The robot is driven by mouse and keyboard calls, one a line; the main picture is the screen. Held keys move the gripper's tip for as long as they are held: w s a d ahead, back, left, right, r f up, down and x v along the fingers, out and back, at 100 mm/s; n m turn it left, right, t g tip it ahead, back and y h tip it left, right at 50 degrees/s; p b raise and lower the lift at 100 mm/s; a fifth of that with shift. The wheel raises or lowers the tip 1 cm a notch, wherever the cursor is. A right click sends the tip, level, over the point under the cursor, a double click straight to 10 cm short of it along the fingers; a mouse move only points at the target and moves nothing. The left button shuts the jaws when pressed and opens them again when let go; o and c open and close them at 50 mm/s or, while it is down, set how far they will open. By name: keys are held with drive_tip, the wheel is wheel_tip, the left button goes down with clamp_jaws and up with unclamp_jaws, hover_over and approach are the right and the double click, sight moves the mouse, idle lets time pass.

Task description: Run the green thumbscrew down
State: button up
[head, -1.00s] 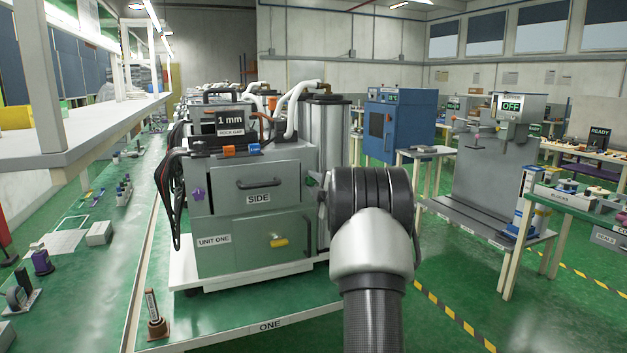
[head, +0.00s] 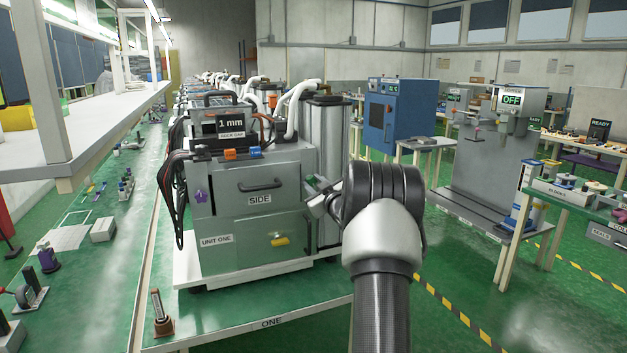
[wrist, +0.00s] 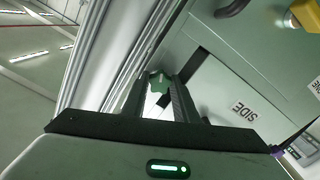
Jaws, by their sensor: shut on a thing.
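The green thumbscrew (wrist: 157,83) shows between the tips of my gripper's two dark fingers in the wrist view. My gripper (wrist: 158,92) is shut on it, beside the metal columns. In the head view, my gripper (head: 318,200) reaches to the right side of the grey cabinet marked UNIT ONE (head: 262,222). My own wrist and forearm cover part of that side, and the thumbscrew is hard to make out there. How far down the thumbscrew sits cannot be told.
A purple star knob (head: 201,196) is on the cabinet's left front edge. A yellow handle (head: 280,241) is on its lower door. Black cables (head: 172,195) hang at its left. A small brown-based stand (head: 162,318) is at the front left.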

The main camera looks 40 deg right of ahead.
drive_tip(key=m+p, duration=0.2)
drive_tip(key=m, duration=0.2)
drive_tip(key=shift+m, duration=0.3)
drive_tip(key=m+p, duration=0.2)
drive_tip(key=m, duration=0.2)
drive_tip(key=shift+m, duration=0.3)
drive_tip(key=m+p, duration=0.2)
drive_tip(key=m, duration=0.2)
drive_tip(key=shift+m, duration=0.3)
drive_tip(key=m+p, duration=0.1)
drive_tip(key=m, duration=0.8)
drive_tip(key=shift+p, duration=0.4)
drive_tip(key=m, duration=0.4)
drive_tip(key=shift+f+m, duration=0.1)
drive_tip(key=shift+m, duration=0.2)
drive_tip(key=m+b, duration=0.2)
drive_tip(key=m, duration=0.2)
drive_tip(key=shift+f+b, duration=0.1)
drive_tip(key=shift+b, duration=0.25)
drive_tip(key=shift+m+b, duration=1.3)
drive_tip(key=shift+m, duration=0.7)
drive_tip(key=shift+r, duration=0.2)
